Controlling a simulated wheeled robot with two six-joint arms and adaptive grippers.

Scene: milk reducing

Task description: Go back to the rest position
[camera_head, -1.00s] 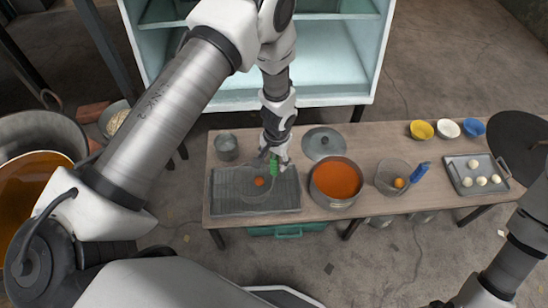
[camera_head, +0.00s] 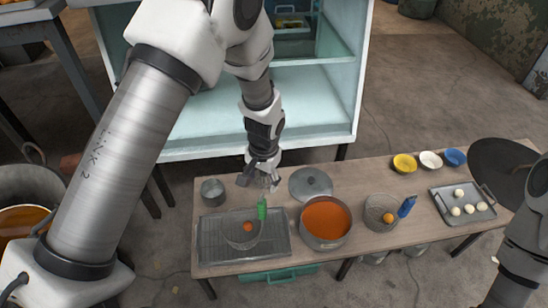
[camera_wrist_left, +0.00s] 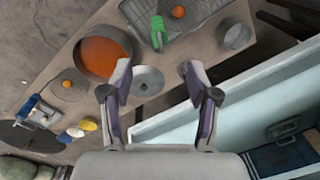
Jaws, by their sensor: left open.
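My left gripper (camera_head: 260,180) is above the back edge of the wooden table (camera_head: 362,178). In the left wrist view its two fingers (camera_wrist_left: 156,74) stand wide apart with nothing between them. The handle is just below the gripper in the head view. It shows beyond the fingertips in the left wrist view (camera_wrist_left: 158,35). My right arm shows at the right edge; its gripper is out of view.
A pale open cabinet (camera_head: 310,100) stands close behind.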

